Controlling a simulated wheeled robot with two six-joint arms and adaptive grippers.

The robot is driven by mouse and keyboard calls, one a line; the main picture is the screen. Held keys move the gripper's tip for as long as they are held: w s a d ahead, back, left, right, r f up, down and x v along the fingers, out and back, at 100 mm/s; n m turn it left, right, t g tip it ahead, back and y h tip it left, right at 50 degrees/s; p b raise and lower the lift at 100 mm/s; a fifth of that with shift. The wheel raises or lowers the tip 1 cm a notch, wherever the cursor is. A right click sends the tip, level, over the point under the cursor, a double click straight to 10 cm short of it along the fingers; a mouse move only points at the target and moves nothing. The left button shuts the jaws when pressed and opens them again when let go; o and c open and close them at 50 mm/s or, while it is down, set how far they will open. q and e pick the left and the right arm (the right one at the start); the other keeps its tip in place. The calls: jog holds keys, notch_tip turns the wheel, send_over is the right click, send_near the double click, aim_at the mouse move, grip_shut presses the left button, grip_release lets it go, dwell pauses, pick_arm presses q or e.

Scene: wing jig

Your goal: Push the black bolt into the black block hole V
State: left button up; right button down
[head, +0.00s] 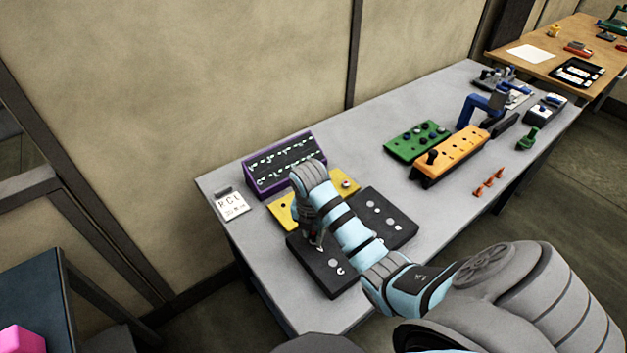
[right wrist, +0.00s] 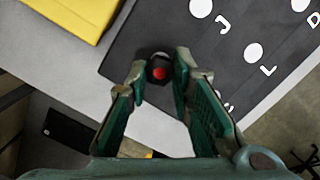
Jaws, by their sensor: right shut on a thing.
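The black block (head: 318,268) lies near the front left of the grey table, with white letters and round light spots on top. The V shows beside my right gripper (head: 312,236), which points down over the block's left part. In the right wrist view my right gripper (right wrist: 160,80) is shut on the black bolt (right wrist: 158,68), whose dark head has a red centre. The bolt is near the edge of the black block (right wrist: 180,30). Its lower end and the hole under it are hidden, so I cannot tell how deep it sits. My left gripper is not in view.
A yellow block (head: 280,215) and a purple panel (head: 306,147) stand behind the black block. A white card (head: 232,204) lies at left. Green (head: 402,148) and orange (head: 465,148) blocks stand farther right, with loose orange bolts (head: 489,182). The table's front right is clear.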

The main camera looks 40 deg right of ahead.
jog(key=shift+f, duration=0.8)
jog(key=c, duration=1.3)
grip_release()
jog(key=shift+c, duration=0.2)
jog(key=shift+r, duration=0.15)
